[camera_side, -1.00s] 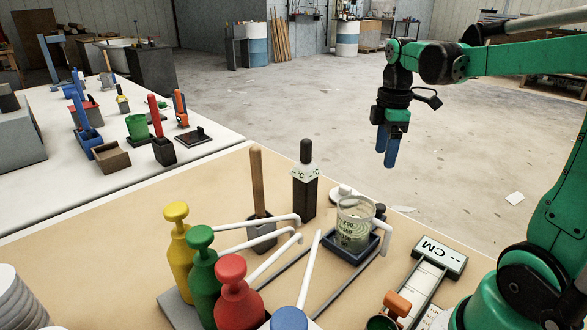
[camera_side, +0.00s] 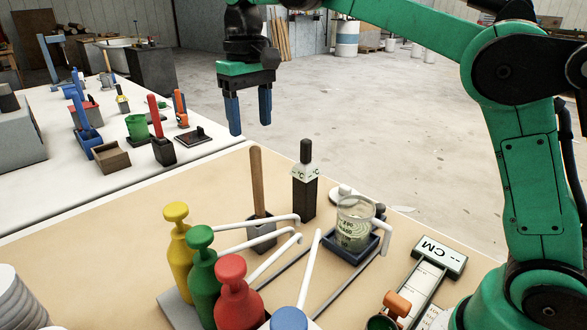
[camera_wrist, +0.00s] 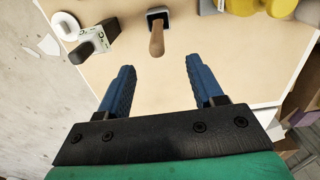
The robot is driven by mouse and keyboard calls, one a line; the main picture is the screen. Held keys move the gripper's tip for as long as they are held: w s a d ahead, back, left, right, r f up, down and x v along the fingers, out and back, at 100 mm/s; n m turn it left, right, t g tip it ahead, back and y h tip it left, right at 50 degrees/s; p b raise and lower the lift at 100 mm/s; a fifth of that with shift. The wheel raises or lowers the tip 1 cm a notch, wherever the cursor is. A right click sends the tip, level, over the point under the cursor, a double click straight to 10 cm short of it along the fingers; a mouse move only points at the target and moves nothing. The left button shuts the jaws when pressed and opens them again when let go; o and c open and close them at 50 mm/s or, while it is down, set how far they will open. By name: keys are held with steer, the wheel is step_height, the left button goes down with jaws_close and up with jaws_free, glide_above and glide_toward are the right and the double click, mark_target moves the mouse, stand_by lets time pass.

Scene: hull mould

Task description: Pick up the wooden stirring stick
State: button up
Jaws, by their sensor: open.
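My gripper (camera_side: 250,128) is open and empty, with two blue fingers pointing down. In the side view it appears just above the stick's top; the distance in depth is hard to judge. In the wrist view the gripper (camera_wrist: 160,85) has the stick ahead of the gap between its fingers, not between them.
A black probe in a stand (camera_side: 305,190) is close right of the stick. Yellow (camera_side: 178,255), green (camera_side: 203,285) and red (camera_side: 238,295) pump bottles stand in front, white spouts reaching toward the holder.

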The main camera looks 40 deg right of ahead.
mark_target(257, 170)
steer(key=shift+d+f, duration=0.2)
steer(key=shift+f, duration=4.6)
jaws_close()
